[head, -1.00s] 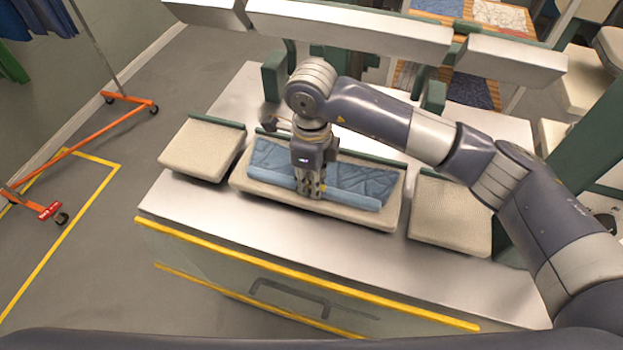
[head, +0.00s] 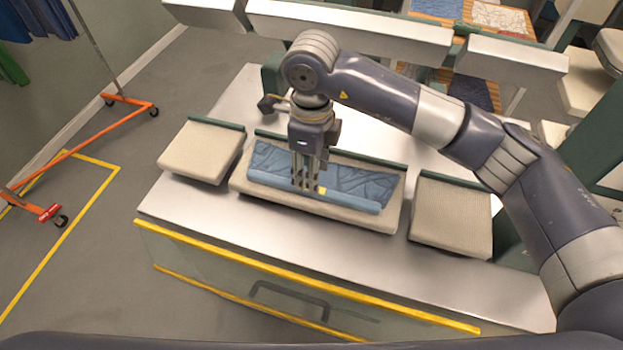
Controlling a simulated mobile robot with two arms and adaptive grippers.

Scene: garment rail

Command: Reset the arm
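My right gripper (head: 307,188) comes in from the right on its arm and points down over the middle pad. Its fingers stand a little apart, with blue cloth visible between them and nothing seen held. A folded blue quilted cloth (head: 360,185) lies along the middle beige pad (head: 365,219), with a lighter blue band at its front edge. The fingertips overlap this band in the picture; whether they touch it cannot be told. My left gripper is not in view.
Empty beige pads stand to the left (head: 200,152) and right (head: 450,215) on the metal table (head: 230,228). A pale overhead beam (head: 350,32) crosses behind the arm. An orange garment rail (head: 90,135) stands on the floor at left.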

